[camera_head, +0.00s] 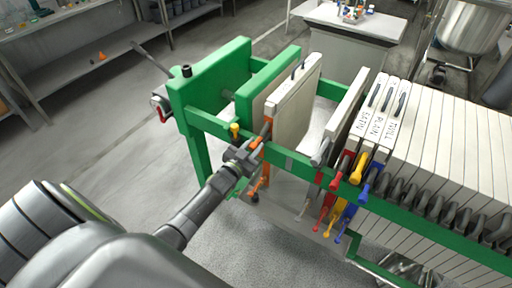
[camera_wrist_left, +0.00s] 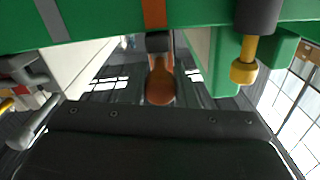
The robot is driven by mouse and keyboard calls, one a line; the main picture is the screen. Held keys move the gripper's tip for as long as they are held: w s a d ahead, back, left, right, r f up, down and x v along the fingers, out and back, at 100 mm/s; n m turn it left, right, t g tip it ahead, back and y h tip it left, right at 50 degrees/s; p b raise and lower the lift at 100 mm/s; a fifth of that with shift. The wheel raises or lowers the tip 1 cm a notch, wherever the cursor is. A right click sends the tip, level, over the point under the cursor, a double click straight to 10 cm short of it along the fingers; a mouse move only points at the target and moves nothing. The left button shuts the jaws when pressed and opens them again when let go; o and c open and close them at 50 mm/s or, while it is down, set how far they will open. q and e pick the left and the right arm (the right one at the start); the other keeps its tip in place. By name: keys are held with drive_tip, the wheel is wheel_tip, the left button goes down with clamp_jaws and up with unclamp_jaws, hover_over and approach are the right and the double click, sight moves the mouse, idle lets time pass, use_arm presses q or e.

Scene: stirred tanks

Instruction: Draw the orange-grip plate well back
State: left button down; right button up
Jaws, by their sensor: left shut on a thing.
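The orange-grip plate (camera_head: 298,105) is a pale upright slab with a dark loop on its top edge, hanging in the green frame. It stands close beside the green pressing plate (camera_head: 262,88), with an open gap on its right. My left gripper (camera_head: 252,156) is at the near side rail, shut on this plate's orange grip. In the left wrist view the orange grip (camera_wrist_left: 160,85) shows ahead of the dark gripper body; the fingertips are hard to make out there. My right gripper is not in view.
Right of the gap is a pale plate (camera_head: 346,112), then plates marked SATIN (camera_head: 364,118), PLAIN and TWILL with red, yellow and blue grips, then a packed stack. A green rail (camera_head: 290,160) runs along the near side. A yellow knob (camera_head: 234,129) is close to my gripper.

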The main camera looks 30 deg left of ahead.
use_arm(q)
drive_tip(key=c, duration=1.2)
unclamp_jaws()
drive_tip(key=shift+a, duration=0.1)
drive_tip(key=shift+o, duration=0.2)
drive_tip(key=s+b, duration=0.3)
drive_tip(key=s, duration=1.4)
drive_tip(key=shift+s+a, duration=0.25)
